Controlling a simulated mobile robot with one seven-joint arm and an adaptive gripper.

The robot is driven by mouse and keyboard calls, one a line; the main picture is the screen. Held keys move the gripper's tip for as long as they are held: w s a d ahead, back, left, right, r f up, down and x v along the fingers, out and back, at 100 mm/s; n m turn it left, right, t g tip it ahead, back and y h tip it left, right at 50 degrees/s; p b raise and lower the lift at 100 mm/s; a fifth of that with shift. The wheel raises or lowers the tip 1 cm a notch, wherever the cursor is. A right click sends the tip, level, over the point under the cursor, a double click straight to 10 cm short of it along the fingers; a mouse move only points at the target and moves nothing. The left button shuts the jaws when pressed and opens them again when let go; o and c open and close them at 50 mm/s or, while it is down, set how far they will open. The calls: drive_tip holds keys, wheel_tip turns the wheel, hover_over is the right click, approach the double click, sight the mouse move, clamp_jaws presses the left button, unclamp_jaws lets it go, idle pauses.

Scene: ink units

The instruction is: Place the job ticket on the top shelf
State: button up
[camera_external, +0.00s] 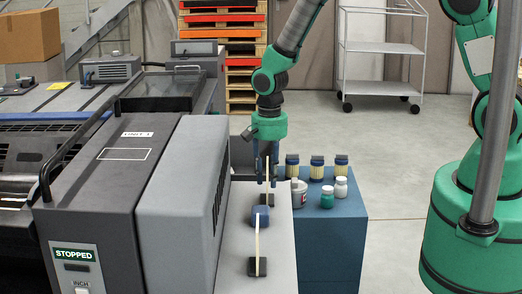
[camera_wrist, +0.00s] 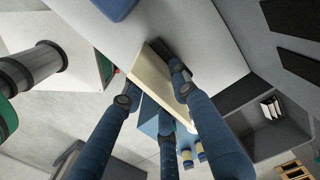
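Two thin cream upright pieces stand in dark bases on the grey bench top; I cannot read a ticket on either. The near cream piece (camera_external: 257,238) is apart from my gripper. The far cream piece (camera_external: 267,167) is between the fingers of my gripper (camera_external: 267,183), which points down. A white shelved trolley (camera_external: 385,47) stands at the back.
A blue cabinet (camera_external: 335,235) beside the bench carries several yellow jars (camera_external: 316,168), a grey tin (camera_external: 299,194) and small bottles (camera_external: 341,188). The grey press unit (camera_external: 180,200) rises close to the left of my gripper. A blue object (camera_external: 261,218) sits on the bench.

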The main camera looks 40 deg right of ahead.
wheel_tip(320, 180, up, 8)
drive_tip(key=p, duration=0.1)
drive_tip(key=shift+r, duration=0.1)
idle(0.9)
drive_tip(key=s+d+r+n+t, duration=0.1)
drive_tip(key=s+d+r, duration=0.2)
drive_tip(key=r, duration=0.6)
drive_tip(key=s+d+r+n+t, duration=0.1)
drive_tip(key=s+d+r+n, duration=0.2)
drive_tip(key=r, duration=0.5)
drive_tip(key=s+d+r+t, duration=0.1)
drive_tip(key=s+d+r, duration=0.3)
drive_tip(key=r, duration=0.5)
drive_tip(key=s+d+r+n+t, duration=0.1)
drive_tip(key=s+d+r, duration=0.1)
drive_tip(key=s, duration=0.4)
drive_tip(key=s+d+r+n, duration=0.2)
drive_tip(key=s+r, duration=0.3)
drive_tip(key=s, duration=0.2)
drive_tip(key=s+d+r+n+t, duration=0.1)
drive_tip(key=s+d+r+n, duration=0.1)
drive_tip(key=s+r, duration=0.2)
drive_tip(key=s, duration=0.3)
drive_tip(key=shift+t, duration=0.3)
drive_tip(key=shift+d+f, duration=0.1)
